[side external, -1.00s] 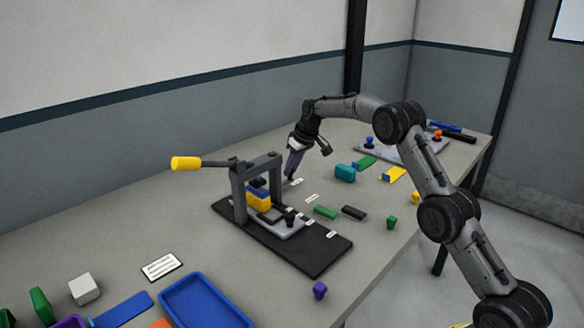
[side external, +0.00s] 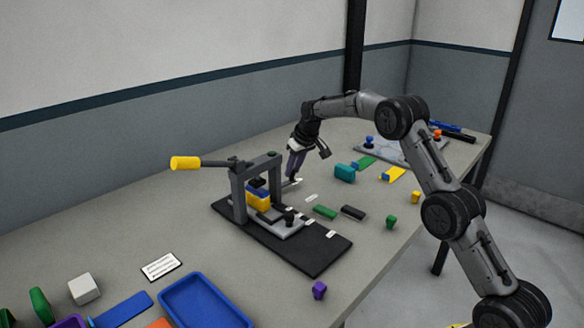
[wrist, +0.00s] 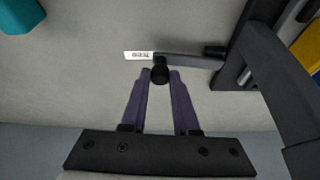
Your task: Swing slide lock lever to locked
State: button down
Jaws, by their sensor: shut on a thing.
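The slide lock lever (wrist: 190,60) is a grey bar in the wrist view. It runs left from a dark pivot beside the press frame (wrist: 262,55) to a black knob (wrist: 160,76) at its free end. My gripper (wrist: 160,80) has purple fingers on either side of this knob and is shut on it. In the side external view my gripper (side external: 292,178) reaches down close behind the press frame (side external: 238,193), and its fingers largely hide the lever. A small white label (wrist: 138,55) lies by the lever's free end; its print is too small to read.
The press has a yellow-handled arm (side external: 186,163) sticking out left and a black base (side external: 320,250). A teal block (side external: 344,172) stands right of my gripper. Green and black pieces lie in front. A blue tray (side external: 205,302) is at the front left.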

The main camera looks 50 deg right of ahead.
jog(key=s+m, duration=0.1)
jog(key=s+a+m+h, duration=0.1)
jog(key=m, duration=0.1)
jog(key=shift+s, duration=0.1)
jog(key=shift+s+a+m+g+h, duration=0.25)
jog(key=shift+s+a+m+h, duration=0.2)
jog(key=shift+m, duration=0.6)
jog(key=shift+s+a+m+g+h, duration=0.3)
jog(key=shift+s+m, duration=0.25)
jog(key=shift+m, duration=0.5)
jog(key=shift+a, duration=0.1)
jog(key=c, duration=0.7)
grip_release()
jog(key=shift+o, duration=0.2)
jog(key=shift+r, duration=0.15)
jog(key=v, duration=1.3)
jog(key=shift+r, duration=0.3)
jog(key=shift+s+a, duration=0.1)
jog(key=shift+s, duration=0.05)
